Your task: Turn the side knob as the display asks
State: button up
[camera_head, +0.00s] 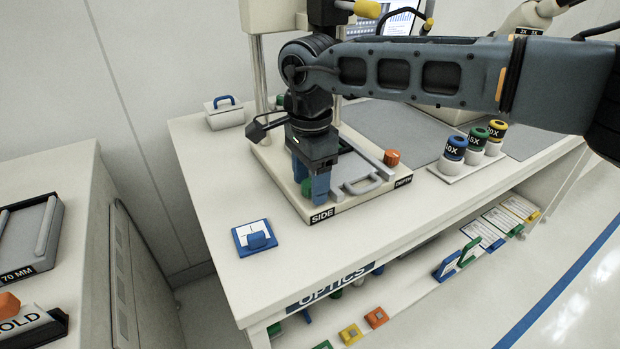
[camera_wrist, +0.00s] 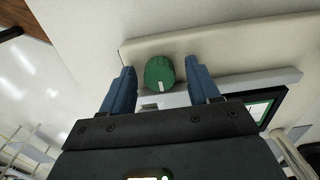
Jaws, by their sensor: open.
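The green side knob (camera_head: 307,186) is on the device base near the SIDE label (camera_head: 322,215), mostly hidden behind my gripper in the head view. In the wrist view the knob (camera_wrist: 159,73) shows whole, with a white mark at its lower edge. My gripper (camera_head: 310,180) points down at it. Its two blue fingers (camera_wrist: 162,85) are open, one on each side of the knob, with a visible gap on both sides. A display (camera_head: 399,21) stands at the back, partly hidden by my arm; its reading is too small to tell.
An orange knob (camera_head: 391,158) sits by the DEPTH label (camera_head: 403,181). A grey-handled plate (camera_head: 362,184) lies between the knobs. Three capped eyepieces (camera_head: 474,148) stand to the right. A blue-edged block (camera_head: 254,237) lies on clear bench at the front left.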

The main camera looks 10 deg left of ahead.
aim_at(310, 182)
notch_tip(310, 182, up, 8)
jog(key=shift+f, duration=0.1)
dwell(0.4)
